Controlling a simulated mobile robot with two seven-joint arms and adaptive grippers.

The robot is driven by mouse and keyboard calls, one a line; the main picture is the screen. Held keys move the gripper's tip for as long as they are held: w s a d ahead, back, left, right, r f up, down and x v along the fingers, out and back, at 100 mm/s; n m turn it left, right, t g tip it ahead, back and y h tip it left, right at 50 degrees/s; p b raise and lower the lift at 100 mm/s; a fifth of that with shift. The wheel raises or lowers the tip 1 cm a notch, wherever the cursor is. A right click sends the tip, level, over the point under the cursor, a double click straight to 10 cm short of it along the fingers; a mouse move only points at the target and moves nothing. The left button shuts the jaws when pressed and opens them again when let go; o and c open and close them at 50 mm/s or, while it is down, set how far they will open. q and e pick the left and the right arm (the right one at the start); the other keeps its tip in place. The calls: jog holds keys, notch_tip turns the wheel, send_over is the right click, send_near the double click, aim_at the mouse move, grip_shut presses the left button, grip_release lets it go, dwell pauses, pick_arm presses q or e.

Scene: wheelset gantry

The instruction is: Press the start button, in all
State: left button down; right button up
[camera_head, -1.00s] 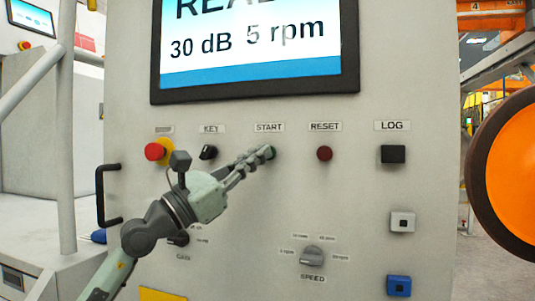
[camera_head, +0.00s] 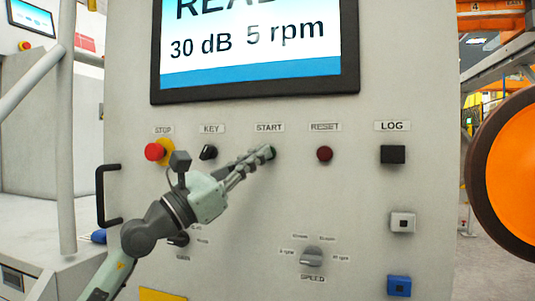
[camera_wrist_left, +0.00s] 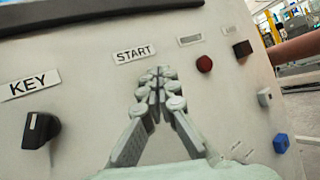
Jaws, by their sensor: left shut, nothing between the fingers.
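The green start button (camera_head: 270,152) sits on the grey control panel (camera_head: 360,195), right under the START label (camera_head: 269,127). My left gripper (camera_head: 264,155) is shut and empty, its fingertips at the button and covering part of it. I cannot tell whether the tips touch the button or press it. In the left wrist view the closed fingertips (camera_wrist_left: 158,74) lie just below the START label (camera_wrist_left: 134,54), and the button is hidden behind them. My right gripper is not in view.
Left of the start button are the key switch (camera_head: 208,152) and the red stop button (camera_head: 154,151). Right of it are the red reset button (camera_head: 324,153) and the black log button (camera_head: 393,154). The speed knob (camera_head: 312,257) is below. The screen (camera_head: 255,45) reads 30 dB, 5 rpm.

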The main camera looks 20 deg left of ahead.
pick_arm(q)
jog(key=shift+w, duration=0.1)
jog(key=shift+w, duration=0.35)
jog(key=shift+w, duration=0.45)
dwell(0.5)
jog(key=shift+s, duration=0.2)
jog(key=shift+s+p, duration=0.3)
jog(key=shift+s, duration=0.35)
jog(key=s+p, duration=0.1)
jog(key=s, duration=0.4)
jog(key=shift+p, duration=0.4)
